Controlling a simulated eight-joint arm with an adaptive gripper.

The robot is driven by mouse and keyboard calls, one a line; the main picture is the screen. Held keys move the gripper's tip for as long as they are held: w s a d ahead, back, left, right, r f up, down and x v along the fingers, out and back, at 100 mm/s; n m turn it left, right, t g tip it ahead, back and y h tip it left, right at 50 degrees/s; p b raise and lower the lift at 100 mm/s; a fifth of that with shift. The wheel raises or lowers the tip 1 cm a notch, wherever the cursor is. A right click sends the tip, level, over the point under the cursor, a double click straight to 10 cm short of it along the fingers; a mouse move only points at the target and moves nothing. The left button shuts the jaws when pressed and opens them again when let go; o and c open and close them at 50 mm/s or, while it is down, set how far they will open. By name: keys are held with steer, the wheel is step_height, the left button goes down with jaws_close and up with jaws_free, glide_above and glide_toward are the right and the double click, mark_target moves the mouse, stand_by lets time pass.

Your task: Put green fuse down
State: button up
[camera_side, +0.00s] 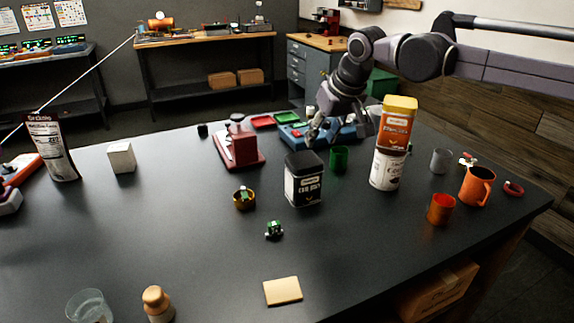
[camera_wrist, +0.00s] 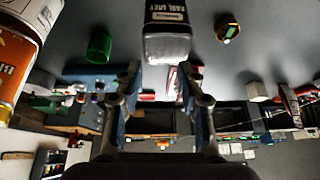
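A small green piece with pale parts (camera_side: 274,230), which looks like the green fuse, lies on the dark table in front of the black tin. My gripper (camera_side: 314,128) is behind the black tin in the side view, well apart from this piece. In the wrist view my gripper (camera_wrist: 159,88) has its two fingers spread, with no held object visible between them. A brass-coloured round dish (camera_side: 244,199) with something small and greenish in it stands left of the tin. It also shows in the wrist view (camera_wrist: 228,30).
The black tin (camera_side: 303,184) stands close before my gripper and shows in the wrist view (camera_wrist: 167,40). A green cup (camera_side: 339,158), stacked orange and white canisters (camera_side: 396,130) and orange mugs (camera_side: 477,185) stand right. A red device (camera_side: 238,148) stands left.

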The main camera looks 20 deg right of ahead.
steer(key=s+d+f, duration=0.3)
steer(key=s+d, duration=0.7)
steer(key=s, duration=0.5)
steer(key=shift+t, duration=0.9)
steer(key=s+d+f, duration=0.1)
steer(key=s+f, duration=0.1)
steer(key=s, duration=0.1)
steer(key=s+d+f, duration=0.2)
steer(key=s+f, duration=0.1)
steer(key=s, duration=0.1)
steer(key=s+d+f, duration=0.1)
steer(key=s+f, duration=0.2)
steer(key=s, duration=0.1)
steer(key=shift+d+f, duration=0.25)
steer(key=shift+d, duration=0.05)
